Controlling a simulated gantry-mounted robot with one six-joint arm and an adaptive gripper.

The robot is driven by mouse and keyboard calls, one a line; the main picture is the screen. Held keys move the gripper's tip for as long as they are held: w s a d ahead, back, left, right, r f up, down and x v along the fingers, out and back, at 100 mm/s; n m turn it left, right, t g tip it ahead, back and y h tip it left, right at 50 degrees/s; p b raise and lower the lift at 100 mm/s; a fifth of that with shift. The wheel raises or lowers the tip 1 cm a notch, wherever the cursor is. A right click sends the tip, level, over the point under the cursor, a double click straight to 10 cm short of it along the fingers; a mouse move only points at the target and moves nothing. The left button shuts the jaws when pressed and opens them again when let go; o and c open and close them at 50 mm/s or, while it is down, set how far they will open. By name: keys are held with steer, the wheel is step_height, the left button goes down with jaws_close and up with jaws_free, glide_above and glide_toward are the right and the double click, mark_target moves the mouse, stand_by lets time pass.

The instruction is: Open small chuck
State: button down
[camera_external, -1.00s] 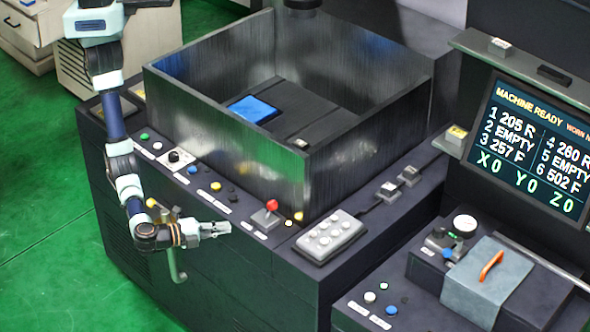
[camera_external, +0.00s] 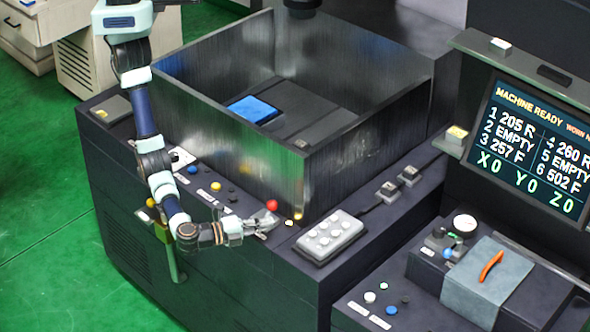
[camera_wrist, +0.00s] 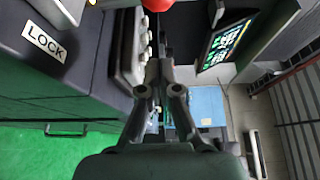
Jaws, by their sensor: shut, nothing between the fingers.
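I cannot tell for certain which part is the small chuck. A red ball knob (camera_external: 272,205) stands on the machine's front ledge, and it also shows at the top edge of the wrist view (camera_wrist: 157,4). My gripper (camera_external: 268,222) is shut and empty, right beside the knob at its lower left in the external view. It covers the lever base under the knob; I cannot tell whether they touch. In the wrist view my gripper (camera_wrist: 160,68) has its fingers together. A white label reading LOCK (camera_wrist: 44,41) lies on the ledge at the left of the wrist view.
The dark-walled tank (camera_external: 230,140) stands behind the ledge, with a blue block (camera_external: 250,109) inside. A grey button box (camera_external: 326,238) sits just right of my gripper. A screen (camera_external: 530,148) reads MACHINE READY. Several coloured buttons line the ledge. The green floor (camera_external: 50,220) at left is free.

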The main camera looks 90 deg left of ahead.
mark_target(268, 211)
steer(key=x, duration=0.4)
steer(key=shift+s+a+r+p, duration=0.1)
steer(key=shift+s+a+p, duration=0.3)
steer(key=shift+s+a, duration=0.25)
steer(key=shift+s+a+r+p, duration=0.1)
steer(key=shift+s+a+p, duration=0.3)
steer(key=shift+a, duration=0.45)
steer(key=shift+s+f, duration=0.1)
steer(key=shift+a+b, duration=0.2)
steer(key=shift+b, duration=0.2)
